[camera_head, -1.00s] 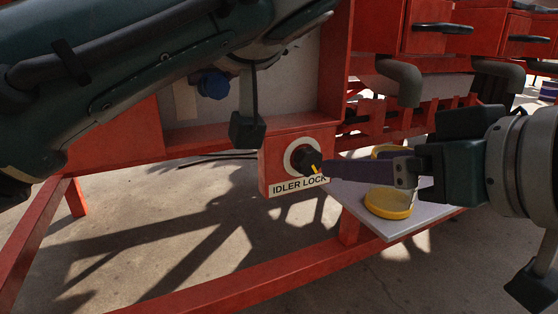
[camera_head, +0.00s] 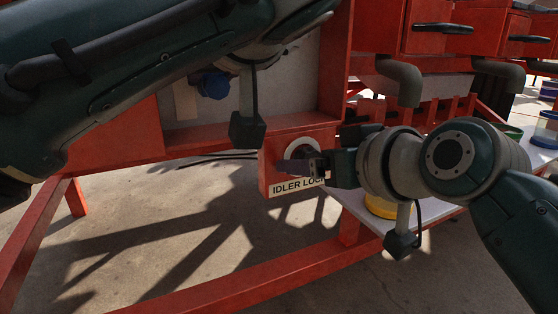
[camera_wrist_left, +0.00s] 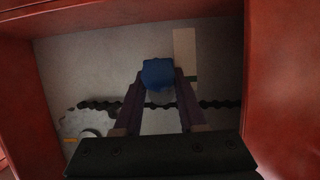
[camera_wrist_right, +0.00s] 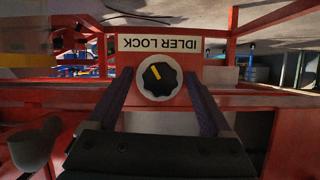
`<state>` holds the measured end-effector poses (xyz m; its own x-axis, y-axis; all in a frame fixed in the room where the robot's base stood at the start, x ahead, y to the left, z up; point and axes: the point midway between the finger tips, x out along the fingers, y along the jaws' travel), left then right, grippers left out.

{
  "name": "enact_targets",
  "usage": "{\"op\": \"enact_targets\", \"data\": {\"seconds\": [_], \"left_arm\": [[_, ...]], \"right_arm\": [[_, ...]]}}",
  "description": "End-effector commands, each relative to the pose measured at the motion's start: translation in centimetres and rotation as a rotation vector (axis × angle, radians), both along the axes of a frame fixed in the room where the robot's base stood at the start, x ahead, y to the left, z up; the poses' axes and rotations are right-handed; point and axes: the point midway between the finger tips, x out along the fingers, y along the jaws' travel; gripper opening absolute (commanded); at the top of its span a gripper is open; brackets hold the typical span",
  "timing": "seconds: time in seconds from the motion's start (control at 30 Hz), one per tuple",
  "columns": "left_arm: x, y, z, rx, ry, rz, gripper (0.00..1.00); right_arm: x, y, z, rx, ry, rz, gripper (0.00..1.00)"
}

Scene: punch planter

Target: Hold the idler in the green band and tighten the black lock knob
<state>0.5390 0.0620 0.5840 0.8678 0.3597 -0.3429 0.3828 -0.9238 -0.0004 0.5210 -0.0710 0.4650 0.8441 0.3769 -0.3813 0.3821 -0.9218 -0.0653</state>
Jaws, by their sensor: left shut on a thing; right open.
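The black lock knob (camera_wrist_right: 160,77) with a yellow pointer sits on a white disc above the IDLER LOCK label (camera_head: 297,187) on a red bracket. My right gripper (camera_wrist_right: 158,92) is open, with one finger on each side of the knob; in the head view its fingers (camera_head: 300,164) cover the knob. The blue idler grip (camera_wrist_left: 158,72) is inside the red frame and also shows in the head view (camera_head: 214,85). My left gripper (camera_wrist_left: 159,84) is shut on it.
A dark chain (camera_wrist_left: 100,104) runs behind the left fingers, with a pale toothed wheel (camera_wrist_left: 88,124) at lower left. Red walls (camera_wrist_left: 275,80) close in around the left gripper. A grey shelf (camera_head: 352,202) with a yellow-lidded thing (camera_head: 380,207) lies below my right wrist.

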Motion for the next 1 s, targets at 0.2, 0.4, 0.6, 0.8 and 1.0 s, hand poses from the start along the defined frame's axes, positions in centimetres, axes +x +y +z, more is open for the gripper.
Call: {"op": "enact_targets", "data": {"seconds": [0.2, 0.4, 0.6, 0.8, 1.0], "left_arm": [[0.01, 0.01, 0.03, 0.000, -0.001, 0.000, 0.00], [0.00, 0.00, 0.03, 0.000, -0.001, 0.000, 0.00], [0.00, 0.00, 0.03, 0.000, -0.001, 0.000, 0.00], [0.01, 0.00, 0.03, 0.000, -0.001, 0.000, 0.00], [0.01, 0.01, 0.03, 0.000, -0.001, 0.000, 0.00]], "right_arm": [[-0.02, -0.01, 0.01, 0.000, 0.000, 0.000, 0.76], [-0.03, -0.01, -0.01, 0.000, 0.000, 0.000, 0.54], [-0.03, -0.02, -0.02, 0.000, 0.000, 0.000, 0.31], [-0.03, -0.02, -0.02, 0.000, 0.001, 0.000, 0.09], [-0.02, -0.06, -0.03, 0.015, 0.007, -0.001, 0.00]]}}
